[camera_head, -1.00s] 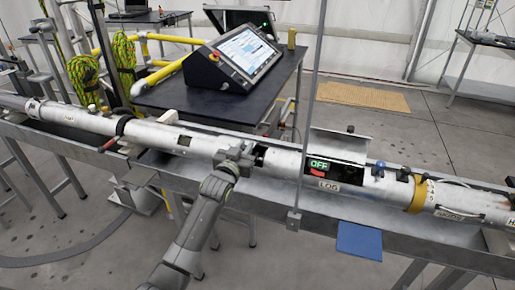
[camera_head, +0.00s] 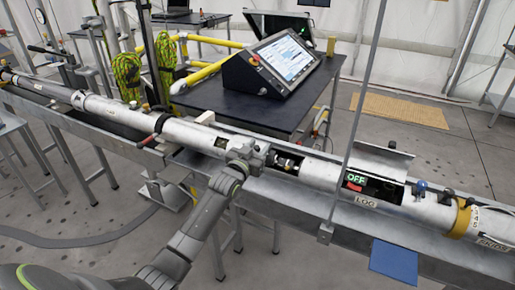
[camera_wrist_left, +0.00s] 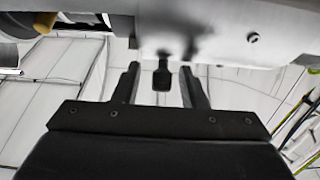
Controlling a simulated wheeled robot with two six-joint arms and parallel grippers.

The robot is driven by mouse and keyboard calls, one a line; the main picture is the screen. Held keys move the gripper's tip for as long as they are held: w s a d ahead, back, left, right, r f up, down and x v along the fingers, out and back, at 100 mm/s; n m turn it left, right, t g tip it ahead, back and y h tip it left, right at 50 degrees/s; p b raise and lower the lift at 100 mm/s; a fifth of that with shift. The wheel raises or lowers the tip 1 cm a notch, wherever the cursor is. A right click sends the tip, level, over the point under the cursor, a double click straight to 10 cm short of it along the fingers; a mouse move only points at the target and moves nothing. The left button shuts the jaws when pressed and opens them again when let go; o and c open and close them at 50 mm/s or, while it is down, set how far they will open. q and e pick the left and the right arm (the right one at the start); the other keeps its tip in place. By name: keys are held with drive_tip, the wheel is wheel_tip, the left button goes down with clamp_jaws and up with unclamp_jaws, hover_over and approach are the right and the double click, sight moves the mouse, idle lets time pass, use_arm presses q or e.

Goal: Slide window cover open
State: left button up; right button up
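A long silver tube (camera_head: 190,133) lies in a metal trough. My left gripper (camera_head: 247,155) is at its near side, at the left end of a window opening (camera_head: 288,163) that shows dark parts inside. The window cover is mostly hidden behind the gripper in the head view. In the left wrist view a dark tab (camera_wrist_left: 161,76) hangs from the silver surface (camera_wrist_left: 225,28). The two fingers of my left gripper (camera_wrist_left: 160,88) stand apart on either side of the tab, with gaps visible. My right gripper is not in view.
A raised flap (camera_head: 375,157) stands over another opening with a lit "OFF" display (camera_head: 356,178). A grey post (camera_head: 352,120) rises in front of the tube. A console (camera_head: 272,65) sits on the dark table (camera_head: 215,100) behind. A blue plate (camera_head: 394,262) juts from the trough.

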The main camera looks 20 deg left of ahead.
use_arm(q)
drive_tip(key=shift+s, duration=0.55)
drive_tip(key=s+b, duration=0.2)
drive_tip(key=s, duration=1.4)
drive_tip(key=shift+s+a, duration=0.15)
drive_tip(key=shift+a, duration=0.1)
